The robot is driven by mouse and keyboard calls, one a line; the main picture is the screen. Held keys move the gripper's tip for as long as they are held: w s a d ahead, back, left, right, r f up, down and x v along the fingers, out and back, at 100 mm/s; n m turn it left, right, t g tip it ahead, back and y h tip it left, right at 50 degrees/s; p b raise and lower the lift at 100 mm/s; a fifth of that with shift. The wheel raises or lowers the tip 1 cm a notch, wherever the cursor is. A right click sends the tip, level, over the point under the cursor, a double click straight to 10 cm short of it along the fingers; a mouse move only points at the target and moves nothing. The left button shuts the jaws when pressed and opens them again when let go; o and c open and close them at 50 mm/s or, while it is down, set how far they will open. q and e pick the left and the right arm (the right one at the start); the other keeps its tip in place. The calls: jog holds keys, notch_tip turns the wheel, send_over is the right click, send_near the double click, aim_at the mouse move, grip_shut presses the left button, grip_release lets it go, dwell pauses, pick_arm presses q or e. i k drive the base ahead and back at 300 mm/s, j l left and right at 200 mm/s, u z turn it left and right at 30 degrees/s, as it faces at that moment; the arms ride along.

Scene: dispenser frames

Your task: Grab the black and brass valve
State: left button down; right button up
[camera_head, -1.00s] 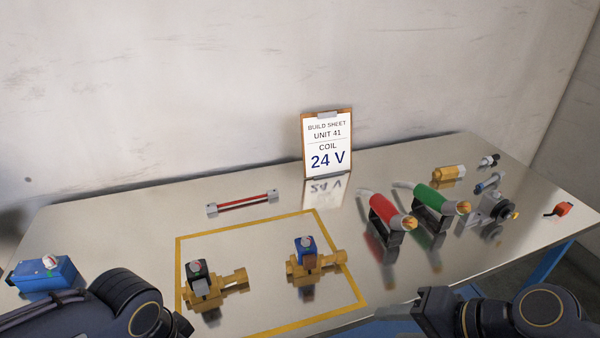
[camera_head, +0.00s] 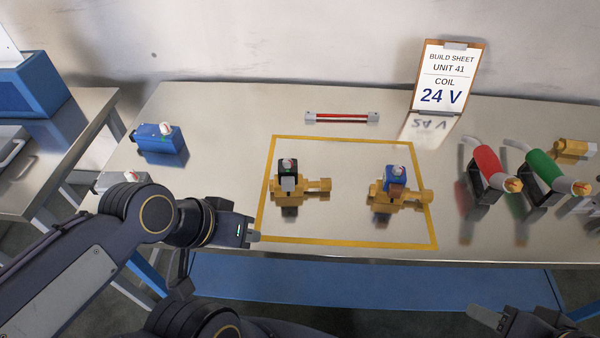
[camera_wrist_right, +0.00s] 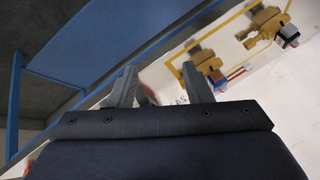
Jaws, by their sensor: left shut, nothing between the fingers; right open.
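The black and brass valve (camera_head: 289,185) has a black coil with a white and red cap on a brass body. It stands upright in the left half of the yellow outline on the table. A similar brass valve with a blue coil (camera_head: 397,189) stands to its right inside the outline. My left gripper (camera_head: 254,237) is shut and empty, below and left of the black valve, by the outline's lower left corner. My right gripper (camera_head: 488,318) is at the bottom right, off the table's front edge. The right wrist view shows its fingers (camera_wrist_right: 160,88) apart and empty.
A build sheet (camera_head: 447,82) reads coil 24 V. A red tube (camera_head: 342,117) lies behind the outline (camera_head: 350,139). A blue box (camera_head: 160,140) stands at left. Red (camera_head: 487,168) and green (camera_head: 545,170) handled parts stand at right. The table between the valves is clear.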

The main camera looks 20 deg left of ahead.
aim_at(302, 185)
jog(key=j+u, duration=0.7)
jog(key=i+j+u, duration=0.15)
jog(key=j+u, duration=0.2)
